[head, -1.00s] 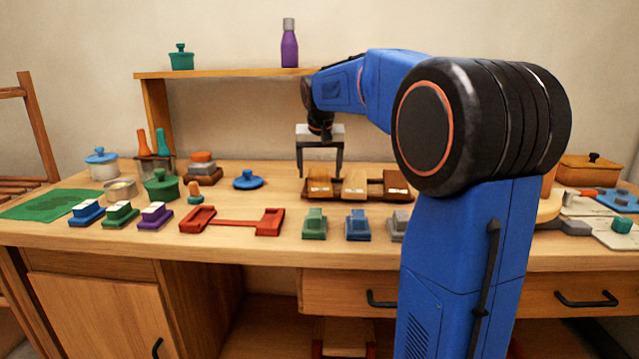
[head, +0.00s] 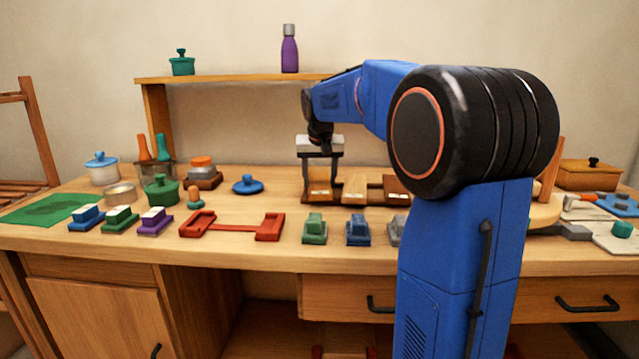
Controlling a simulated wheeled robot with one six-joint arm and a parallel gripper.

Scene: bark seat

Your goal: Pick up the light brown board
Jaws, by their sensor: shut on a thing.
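The light brown board (head: 319,186) is the leftmost of three small boards on a dark rack on the bench, with a pale label low on its front. My gripper (head: 320,190) is over it, pointing down, with one finger at each side, shut on the board. The board still sits low, in line with the others; I cannot tell whether it is clear of the rack. A tan board (head: 354,188) stands just to its right, and a darker brown board (head: 396,186) beyond that, close to my arm.
Green (head: 315,229) and blue (head: 357,228) blocks stand in front of the rack. A red holder (head: 232,225) lies to the left, with a blue lid (head: 248,184) behind it. A wooden shelf (head: 230,77) is above the bench's back. My arm hides part of the right side.

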